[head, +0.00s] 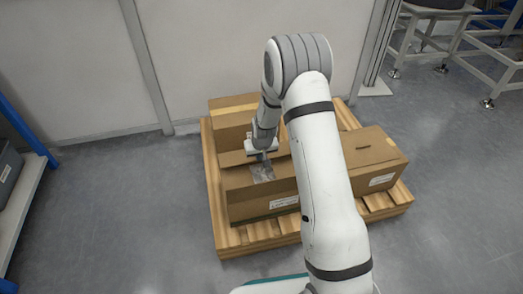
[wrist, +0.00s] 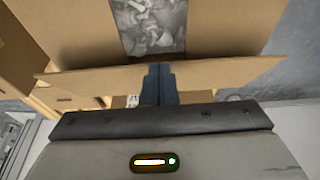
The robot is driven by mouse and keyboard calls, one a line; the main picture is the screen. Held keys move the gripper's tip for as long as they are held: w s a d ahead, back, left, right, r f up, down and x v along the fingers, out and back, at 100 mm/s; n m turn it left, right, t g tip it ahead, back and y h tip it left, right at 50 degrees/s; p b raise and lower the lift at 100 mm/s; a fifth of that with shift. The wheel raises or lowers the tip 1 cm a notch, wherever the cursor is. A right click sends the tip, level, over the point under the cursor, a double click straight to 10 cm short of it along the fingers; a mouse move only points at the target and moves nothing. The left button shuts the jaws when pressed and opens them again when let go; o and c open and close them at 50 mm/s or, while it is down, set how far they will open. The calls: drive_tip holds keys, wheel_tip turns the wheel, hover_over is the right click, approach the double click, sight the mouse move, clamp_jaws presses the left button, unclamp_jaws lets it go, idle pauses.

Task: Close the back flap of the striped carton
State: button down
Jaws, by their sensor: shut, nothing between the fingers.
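The carton with a dark green stripe along its base (head: 262,205) stands at the front left of the pallet. A grey patterned patch (head: 262,172) shows at its top, and also in the wrist view (wrist: 150,25). Its back flap (head: 238,158) appears raised; in the wrist view I take the flap to be the brown cardboard strip (wrist: 100,80) running across behind the fingertips. My gripper (head: 263,158) is shut and empty, beside this flap. In the wrist view the fingers (wrist: 160,75) overlap the strip; contact cannot be told. My arm hides the carton's right part.
The wooden pallet (head: 232,240) carries a closed carton (head: 370,148) at right and another carton (head: 232,105) at the back left. A wall panel (head: 85,70) stands close behind. The grey floor (head: 130,220) is clear left of the pallet.

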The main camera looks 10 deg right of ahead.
drive_tip(key=shift+s+d+f, duration=0.1)
drive_tip(key=shift+s+f, duration=0.25)
drive_tip(key=shift+f, duration=0.35)
idle(0.3)
